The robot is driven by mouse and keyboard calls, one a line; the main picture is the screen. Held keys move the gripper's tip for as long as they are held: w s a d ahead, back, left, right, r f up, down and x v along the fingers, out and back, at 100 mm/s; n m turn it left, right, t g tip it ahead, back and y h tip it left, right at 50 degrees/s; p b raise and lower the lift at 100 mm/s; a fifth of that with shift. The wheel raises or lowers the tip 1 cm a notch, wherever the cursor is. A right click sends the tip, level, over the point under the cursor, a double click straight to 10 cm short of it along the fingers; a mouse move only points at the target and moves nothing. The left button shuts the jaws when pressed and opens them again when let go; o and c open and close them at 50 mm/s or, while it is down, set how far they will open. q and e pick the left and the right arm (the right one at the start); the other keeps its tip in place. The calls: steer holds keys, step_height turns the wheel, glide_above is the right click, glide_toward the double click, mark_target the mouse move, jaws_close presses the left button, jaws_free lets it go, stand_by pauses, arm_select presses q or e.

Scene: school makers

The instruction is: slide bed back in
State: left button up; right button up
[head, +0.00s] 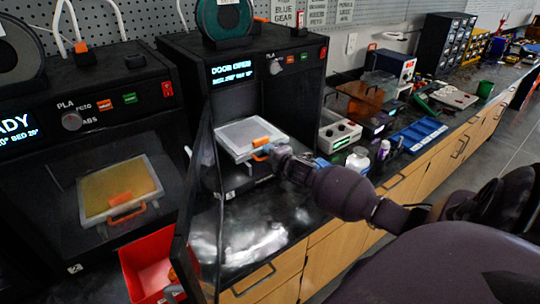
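The middle printer (185,50) has its dark see-through door (205,190) swung open toward me, and its screen reads "DOOR OPEN". Its light grey bed (245,133) sticks out of the front opening, roughly level. The bed has an orange tab and handle (260,142) at its front edge. My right gripper (266,153) comes in from the right and is at this handle, overlapping it. The fingertips are too small and partly hidden, so I cannot tell whether they grip it. My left gripper cannot be made out clearly.
A second printer (60,110) at left has its door shut, with a yellowish bed inside. A red bin (150,262) stands below, by the open door's lower edge. Right of the middle printer are a grey control box (338,133), a white bottle (357,160) and a blue tray (415,134).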

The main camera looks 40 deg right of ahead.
steer(key=shift+s, duration=0.15)
steer(key=p+v, duration=0.1)
steer(key=v, duration=0.9)
steer(key=shift+s, duration=0.25)
steer(key=shift+r, duration=0.15)
steer(key=shift+a, duration=0.1)
